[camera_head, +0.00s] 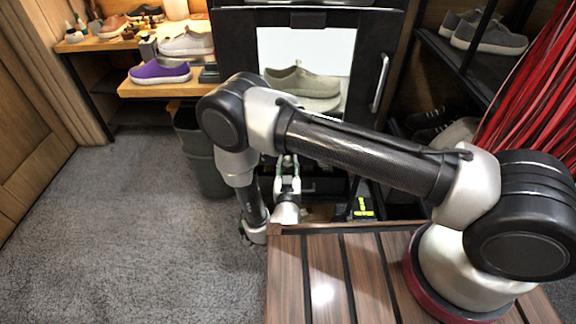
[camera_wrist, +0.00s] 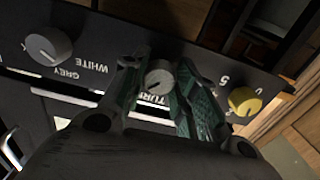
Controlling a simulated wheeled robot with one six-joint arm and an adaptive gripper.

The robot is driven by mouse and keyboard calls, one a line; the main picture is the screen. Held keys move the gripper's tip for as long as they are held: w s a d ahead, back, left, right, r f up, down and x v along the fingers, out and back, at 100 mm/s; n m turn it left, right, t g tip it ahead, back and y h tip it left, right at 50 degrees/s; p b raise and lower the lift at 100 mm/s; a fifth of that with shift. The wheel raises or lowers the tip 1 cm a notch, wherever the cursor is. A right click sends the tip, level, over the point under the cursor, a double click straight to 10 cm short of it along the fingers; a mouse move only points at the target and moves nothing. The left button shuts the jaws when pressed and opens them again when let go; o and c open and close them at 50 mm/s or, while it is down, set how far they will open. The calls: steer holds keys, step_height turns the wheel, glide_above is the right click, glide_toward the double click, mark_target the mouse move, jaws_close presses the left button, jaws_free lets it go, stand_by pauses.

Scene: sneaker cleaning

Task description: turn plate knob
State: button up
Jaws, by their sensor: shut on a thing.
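In the wrist view, the plate knob (camera_wrist: 159,80) is a small grey round knob on a black panel (camera_wrist: 84,78), above a partly hidden white label that seems to start with "TUR". My gripper (camera_wrist: 160,68) has its two green fingers on either side of this knob and is shut on it. In the head view, my gripper (camera_head: 287,172) reaches the front of the black cabinet (camera_head: 237,50), below its lit window. The knob itself is hidden or too small there. A beige shoe (camera_head: 301,83) shows behind the window, on a round pale plate (camera_head: 318,103).
A grey knob (camera_wrist: 48,45) marked grey and white is on the panel's left, a yellow knob (camera_wrist: 244,101) on its right. In the head view, a dark bin (camera_head: 205,160) stands left of the cabinet. A purple shoe (camera_head: 160,72) sits on a wooden shelf. Carpet at left is clear.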

stand_by(0.4)
steer(key=o, duration=1)
step_height(320, 180, up, 10)
steer(key=shift+s, duration=0.1)
